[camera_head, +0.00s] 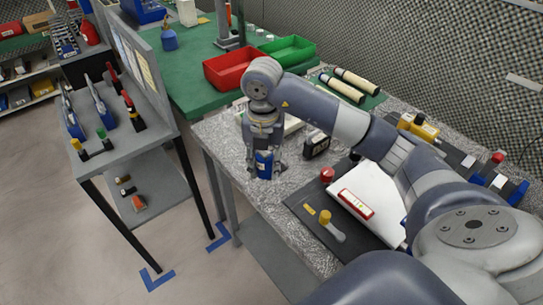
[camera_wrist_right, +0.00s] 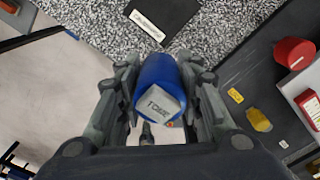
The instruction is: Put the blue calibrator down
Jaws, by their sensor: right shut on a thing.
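The blue calibrator (camera_head: 263,165) is a small blue block with a pale label, held near the front edge of the speckled table (camera_head: 222,133). My right gripper (camera_head: 264,172) points down and is shut on it. In the right wrist view the calibrator (camera_wrist_right: 157,72) sits between the two fingers (camera_wrist_right: 158,112), its labelled end facing the camera. The frames do not clearly show whether its underside touches the table. My left gripper is not in view.
A black device (camera_head: 316,145) stands right of the gripper. A dark board (camera_head: 306,198) with a red-capped item (camera_head: 327,175), a yellow-handled tool (camera_head: 331,226) and white paper lies nearer. A grey side table (camera_head: 117,157) stands left, across a floor gap.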

